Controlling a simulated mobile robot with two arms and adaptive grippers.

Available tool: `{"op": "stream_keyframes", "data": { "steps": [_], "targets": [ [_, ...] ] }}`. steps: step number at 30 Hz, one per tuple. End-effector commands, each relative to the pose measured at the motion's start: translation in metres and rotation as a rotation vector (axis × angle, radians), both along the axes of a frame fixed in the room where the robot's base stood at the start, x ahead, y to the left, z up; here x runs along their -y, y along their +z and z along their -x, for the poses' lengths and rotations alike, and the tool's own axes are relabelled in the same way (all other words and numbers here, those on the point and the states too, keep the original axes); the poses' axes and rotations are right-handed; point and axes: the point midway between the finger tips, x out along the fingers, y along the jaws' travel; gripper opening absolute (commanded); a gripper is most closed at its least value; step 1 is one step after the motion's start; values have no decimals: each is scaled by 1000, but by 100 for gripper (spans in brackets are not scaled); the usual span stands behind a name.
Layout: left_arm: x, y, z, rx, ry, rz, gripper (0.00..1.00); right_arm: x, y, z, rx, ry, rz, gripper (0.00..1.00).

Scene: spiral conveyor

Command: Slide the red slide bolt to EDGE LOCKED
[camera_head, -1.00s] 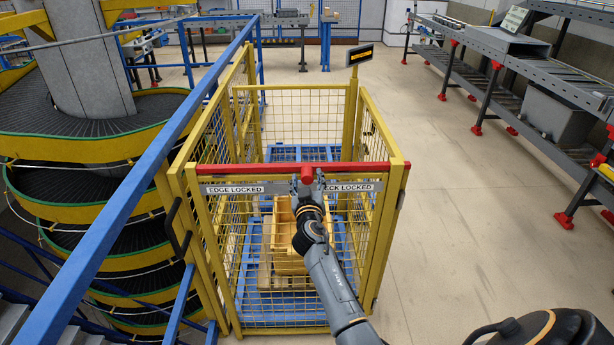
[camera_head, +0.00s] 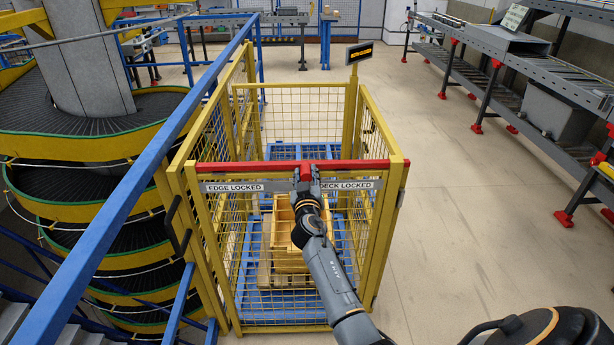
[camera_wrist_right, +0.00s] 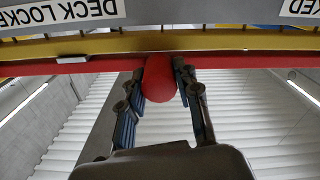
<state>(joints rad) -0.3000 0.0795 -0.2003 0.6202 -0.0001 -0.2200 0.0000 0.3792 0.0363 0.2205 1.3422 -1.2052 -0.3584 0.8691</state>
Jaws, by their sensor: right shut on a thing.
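The red slide bolt (camera_head: 250,168) lies along the top rail of the yellow cage gate. The EDGE LOCKED plate (camera_head: 233,187) is below it on the left, and the DECK LOCKED plate (camera_head: 349,185) on the right. My right gripper (camera_head: 307,181) is at the bolt's red knob, between the two plates. In the right wrist view, the fingers are shut around the red knob (camera_wrist_right: 160,82), one on each side. There the plates appear upside down. My left gripper is not in view.
The yellow mesh cage (camera_head: 292,95) encloses a blue pallet frame (camera_head: 328,153) and yellow crates (camera_head: 284,262). A blue railing (camera_head: 105,200) and the spiral conveyor (camera_head: 90,140) stand on the left. Open floor (camera_head: 470,220) lies to the right, before grey conveyors.

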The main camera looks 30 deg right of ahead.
Motion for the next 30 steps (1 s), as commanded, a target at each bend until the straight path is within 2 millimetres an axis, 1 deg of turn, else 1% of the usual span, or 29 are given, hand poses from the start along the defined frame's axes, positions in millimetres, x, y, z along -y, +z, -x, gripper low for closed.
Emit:
{"op": "stream_keyframes", "data": {
  "steps": [1, 6, 9, 12, 17, 25, 26, 27, 28, 29, 30],
  "targets": [
    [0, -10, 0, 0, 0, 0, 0, -7, -4, -4, 5, 4, -2, 0],
    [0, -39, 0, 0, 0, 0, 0, -34, -8, -21, 6, 6, -5, 0],
    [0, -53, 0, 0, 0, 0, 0, -47, -7, -29, 6, 6, -5, 0],
    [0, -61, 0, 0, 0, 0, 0, -56, -5, -34, 4, 6, -2, 0],
    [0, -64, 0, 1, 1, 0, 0, -63, -1, -38, 2, 5, -1, 0],
    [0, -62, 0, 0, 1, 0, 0, -64, 0, -38, 0, 7, -2, 0],
    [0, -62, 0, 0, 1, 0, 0, -64, 0, -38, 1, 7, -2, 38],
    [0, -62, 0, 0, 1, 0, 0, -64, 0, -38, 1, 8, -2, 46],
    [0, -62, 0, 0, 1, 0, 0, -64, 0, -38, 1, 8, -2, 53],
    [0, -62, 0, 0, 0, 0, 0, -64, 0, -38, 1, 7, -2, 55],
    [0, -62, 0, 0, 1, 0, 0, -63, 0, -38, 1, 7, -2, 55]
  ]
}}
